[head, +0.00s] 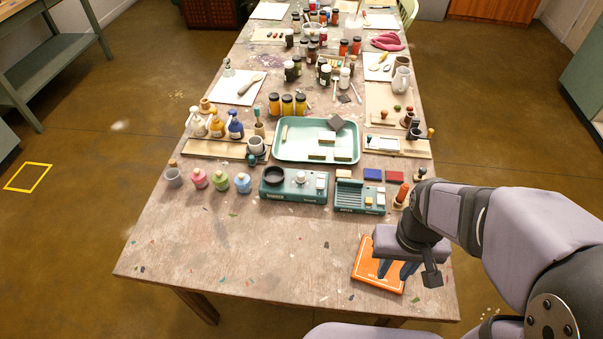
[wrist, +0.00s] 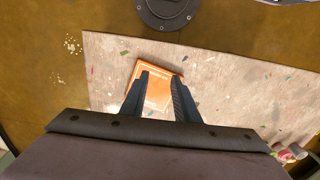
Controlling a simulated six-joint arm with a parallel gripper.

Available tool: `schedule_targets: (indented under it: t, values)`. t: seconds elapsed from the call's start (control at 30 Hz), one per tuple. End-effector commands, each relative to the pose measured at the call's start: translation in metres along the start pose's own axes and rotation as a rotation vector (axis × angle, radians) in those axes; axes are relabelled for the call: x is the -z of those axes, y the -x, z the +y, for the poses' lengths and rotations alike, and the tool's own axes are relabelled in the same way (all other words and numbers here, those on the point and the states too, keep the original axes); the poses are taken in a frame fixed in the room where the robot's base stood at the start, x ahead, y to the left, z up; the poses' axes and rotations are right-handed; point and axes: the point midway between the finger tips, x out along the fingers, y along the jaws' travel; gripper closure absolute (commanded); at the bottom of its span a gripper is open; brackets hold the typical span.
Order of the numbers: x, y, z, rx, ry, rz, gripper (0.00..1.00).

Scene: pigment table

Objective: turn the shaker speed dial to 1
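Two teal devices stand side by side mid-table in the head view. The right device (head: 350,208) has a ribbed tray and small pale controls. Their labels are too small to read surely, so I cannot tell for certain which is the shaker; no dial setting is legible. My gripper (head: 396,272) is open and empty, right and in front of both devices, above an orange booklet (head: 366,265). The wrist view shows its fingers (wrist: 161,82) apart over the booklet.
A teal tray (head: 283,154) with blocks lies behind the devices. Pink, green and blue bottles (head: 220,180) stand left of them. Blue and red pads (head: 373,174) and an orange-red bottle (head: 402,193) stand at right. The front left of the table is clear.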

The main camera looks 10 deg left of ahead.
Motion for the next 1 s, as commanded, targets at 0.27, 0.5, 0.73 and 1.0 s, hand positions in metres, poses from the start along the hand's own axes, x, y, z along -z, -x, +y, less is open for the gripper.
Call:
schedule_targets:
  t: [0.27,0.5,0.73,1.0]
  values:
    - [0.073,-0.001,0.011,-0.082,0.097,0.152,0.62]
    - [0.199,-0.009,-0.026,-0.082,0.333,0.442,0.62]
    - [0.265,-0.025,-0.114,0.099,0.573,0.652,0.62]
    - [0.270,-0.039,-0.181,0.288,0.719,0.733,0.62]
